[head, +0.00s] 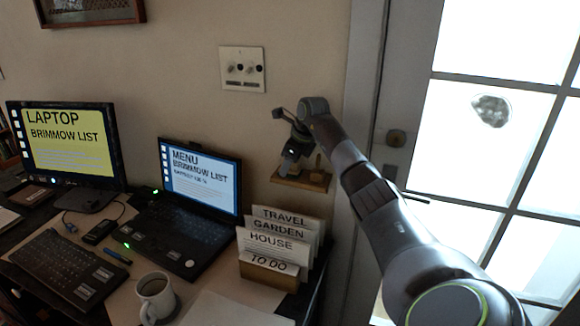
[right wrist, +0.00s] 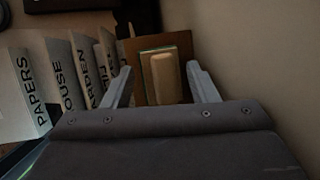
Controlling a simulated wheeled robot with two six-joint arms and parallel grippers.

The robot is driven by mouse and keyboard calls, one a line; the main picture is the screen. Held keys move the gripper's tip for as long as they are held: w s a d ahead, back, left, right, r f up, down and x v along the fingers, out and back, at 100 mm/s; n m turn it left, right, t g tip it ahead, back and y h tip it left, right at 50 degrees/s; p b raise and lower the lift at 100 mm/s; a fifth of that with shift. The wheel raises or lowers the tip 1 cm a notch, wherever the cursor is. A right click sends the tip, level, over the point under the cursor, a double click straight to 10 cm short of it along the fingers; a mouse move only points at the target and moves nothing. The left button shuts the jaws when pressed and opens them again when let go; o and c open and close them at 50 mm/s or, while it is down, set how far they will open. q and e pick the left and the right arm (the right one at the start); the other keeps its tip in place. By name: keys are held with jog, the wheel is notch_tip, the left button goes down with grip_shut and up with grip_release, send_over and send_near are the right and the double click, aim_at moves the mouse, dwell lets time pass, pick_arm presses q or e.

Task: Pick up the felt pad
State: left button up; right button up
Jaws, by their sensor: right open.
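What looks like the felt pad (right wrist: 166,76), a pale tan block with rounded edges and a greenish rim beneath it, lies on a small brown wooden ledge in the right wrist view. The ledge (head: 316,185) shows in the head view, fixed to the wall left of the door frame; I cannot make out the pad clearly there. My right gripper (head: 289,160) is just above the ledge, pointing down. In the right wrist view its fingers stand apart, one on each side of the pad, with nothing gripped. My left gripper is not in view.
A card holder (head: 262,273) with labelled dividers stands on the desk below the ledge. A laptop (head: 180,233), a monitor (head: 68,150) and a mug (head: 155,297) are to its left. A wall plate (head: 242,70) is above, and a glazed door (head: 490,150) is at right.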

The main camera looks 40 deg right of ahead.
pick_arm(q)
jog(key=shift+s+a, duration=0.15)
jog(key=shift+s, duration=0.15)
pick_arm(e)
jog(key=shift+w+f, duration=0.1)
jog(key=shift+f, duration=0.2)
jog(key=shift+c, duration=0.4)
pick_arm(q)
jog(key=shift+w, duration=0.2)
pick_arm(e)
jog(key=c, duration=0.7)
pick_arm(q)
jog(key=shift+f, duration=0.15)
pick_arm(e)
jog(key=shift+r, duration=0.1)
